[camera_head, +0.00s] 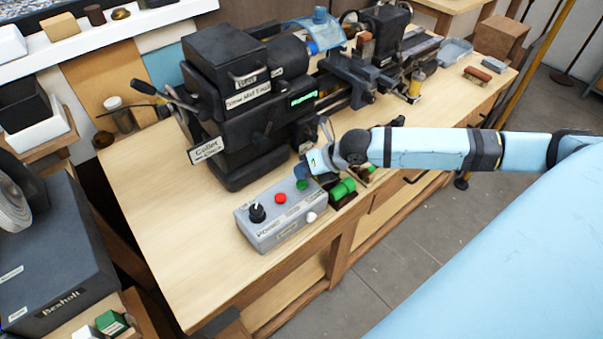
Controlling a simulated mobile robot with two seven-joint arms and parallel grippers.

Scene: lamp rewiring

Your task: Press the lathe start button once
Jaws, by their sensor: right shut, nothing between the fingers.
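A grey control box (268,232) sits on the wooden bench in front of the black lathe (245,125). Its top carries a green button (302,185), a red button (280,198) and a black knob (257,213). A white knob (311,217) is on its front side. The lettering by the green button is too small to read. My right gripper (303,172) is shut and empty, with its tips just behind and above the green button. I cannot tell whether they touch it. A small display (304,98) on the lathe glows green. My left gripper is not in view.
Green cylindrical pieces (344,188) lie right beside the box, under my right arm. The lathe headstock stands close behind the gripper. A label plate (205,150) sticks out at the lathe's left. The bench top (175,225) left of the box is clear.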

